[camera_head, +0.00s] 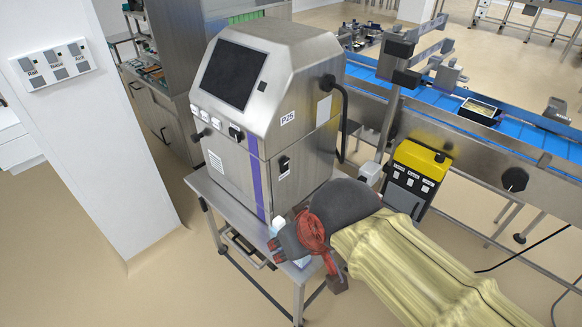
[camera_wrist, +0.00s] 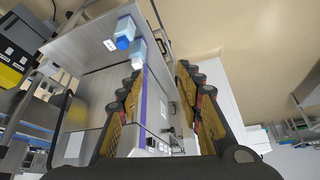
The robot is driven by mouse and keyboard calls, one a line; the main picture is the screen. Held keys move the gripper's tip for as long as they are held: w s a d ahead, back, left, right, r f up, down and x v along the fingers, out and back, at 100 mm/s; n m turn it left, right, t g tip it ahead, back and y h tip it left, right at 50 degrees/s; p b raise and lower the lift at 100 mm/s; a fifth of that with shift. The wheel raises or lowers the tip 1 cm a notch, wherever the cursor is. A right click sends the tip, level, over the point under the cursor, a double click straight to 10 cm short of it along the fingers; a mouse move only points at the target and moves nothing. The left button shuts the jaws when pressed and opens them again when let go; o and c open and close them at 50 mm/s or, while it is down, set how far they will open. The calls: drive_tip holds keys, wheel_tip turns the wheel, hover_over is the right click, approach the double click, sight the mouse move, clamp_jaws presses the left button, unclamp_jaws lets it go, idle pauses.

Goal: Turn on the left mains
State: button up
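A steel cabinet machine (camera_head: 285,95) marked P25 stands on a steel table, with a dark screen on its sloping front. Below the screen are several white switches (camera_head: 204,115) and a black rotary knob (camera_head: 236,133). A second black switch (camera_head: 284,164) sits on its right side. No label reading mains is legible, so I cannot tell which control it is. My gripper (camera_head: 290,240) is low in front of the machine's lower right corner, apart from the knobs. In the wrist view my gripper (camera_wrist: 160,72) has its fingers wide apart and empty, with the machine's purple stripe (camera_wrist: 142,105) between them.
Blue-capped bottles (camera_wrist: 124,32) stand on the table (camera_head: 210,192) close to my gripper. A white pillar (camera_head: 85,130) at left carries a panel of labelled switches (camera_head: 55,65). A yellow and black control box (camera_head: 418,172) and a blue conveyor (camera_head: 450,100) are at right. Floor at lower left is clear.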

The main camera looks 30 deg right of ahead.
drive_tip(key=d+m+g+p, duration=0.1)
drive_tip(key=d, duration=0.1)
drive_tip(key=d+f+m+p, duration=0.1)
drive_tip(key=d, duration=0.1)
drive_tip(key=d+f+m+g+p, duration=0.1)
drive_tip(key=d+p, duration=0.1)
drive_tip(key=shift+w+d+f+m+g, duration=0.1)
drive_tip(key=shift+d+f+m+g, duration=0.1)
drive_tip(key=shift+m+g, duration=0.15)
drive_tip(key=c, duration=0.5)
drive_tip(key=w+d+f+m+y+p, duration=0.1)
drive_tip(key=m, duration=0.2)
drive_tip(key=w+d+f+m+y+p, duration=0.1)
drive_tip(key=w+d+m+p, duration=0.1)
drive_tip(key=m, duration=0.1)
drive_tip(key=w+d+f+m+y+p, duration=0.1)
drive_tip(key=m+p, duration=0.1)
drive_tip(key=m, duration=0.2)
drive_tip(key=shift+w+d+f+y, duration=0.3)
drive_tip(key=shift+w+d, duration=0.05)
drive_tip(key=shift+w, duration=0.05)
clamp_jaws()
drive_tip(key=w+d+m+t+p, duration=0.2)
drive_tip(key=w+d+m+t, duration=0.5)
drive_tip(key=m, duration=1.1)
drive_tip(key=shift+w+d+f+m+h, duration=0.15)
drive_tip(key=shift+w+d+m+h, duration=0.25)
drive_tip(key=shift+w+d, duration=2.3)
drive_tip(key=shift+w+a, duration=0.3)
